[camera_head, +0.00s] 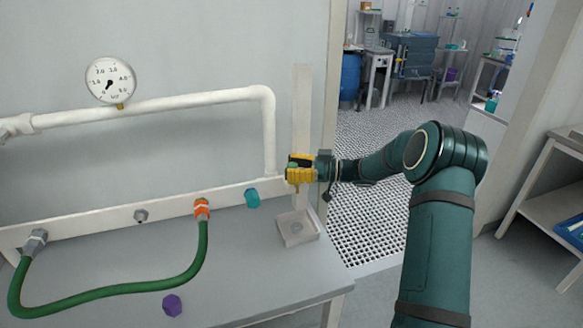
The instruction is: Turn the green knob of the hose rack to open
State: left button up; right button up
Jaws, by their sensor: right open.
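The hose rack is a white rail (100,223) along the wall above the grey table. A green hose (110,296) hangs from a grey fitting (35,242) at the left to an orange coupling (202,208). A teal cylindrical part (252,198) sits on the rail right of the coupling. My right gripper (296,168), with yellow fingertips, is open at the rail's right end. A small green patch shows between its fingers; it may be the green knob, mostly hidden, and I cannot tell if the fingers touch it. My left gripper is out of view.
A white pipe (180,103) with a pressure gauge (110,80) runs above the rail. A purple piece (172,305) lies on the table (235,270). A doorway and perforated floor lie behind my right arm.

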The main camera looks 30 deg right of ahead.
jog(key=v, duration=1.1)
jog(key=shift+s+d, duration=0.25)
jog(key=shift+d, duration=0.1)
